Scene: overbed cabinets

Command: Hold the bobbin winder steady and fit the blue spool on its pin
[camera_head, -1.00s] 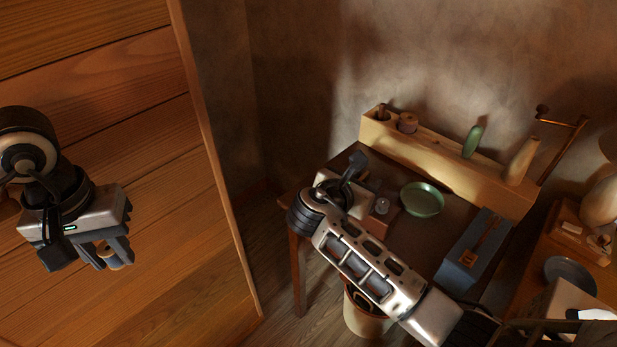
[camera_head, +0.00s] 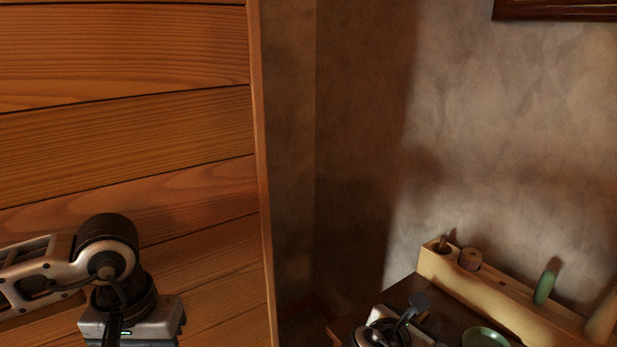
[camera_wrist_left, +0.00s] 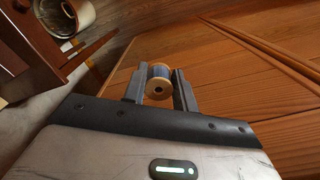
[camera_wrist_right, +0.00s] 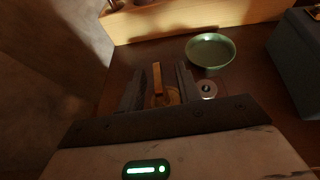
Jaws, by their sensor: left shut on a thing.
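The blue spool (camera_wrist_left: 160,76), blue thread between pale wooden ends, is in the left wrist view. My left gripper (camera_wrist_left: 159,85) is shut on it and holds it in the air, away from the table. In the right wrist view a brass upright part (camera_wrist_right: 157,78) on a round base, apparently of the bobbin winder, stands between the fingers of my right gripper (camera_wrist_right: 160,90). Those fingers look apart, with gaps beside it. A grey round piece (camera_wrist_right: 207,88) sits just right of them; I cannot tell if it belongs to the winder. In the head view both sets of fingertips are hidden or cut off.
A green dish (camera_wrist_right: 210,50) lies beyond the right gripper on the dark table (camera_wrist_right: 151,52). A pale wooden rack (camera_head: 490,297) with several items runs along the wall. A blue-grey box (camera_wrist_right: 298,55) stands at the right. A wooden panel (camera_head: 130,130) rises behind my left arm.

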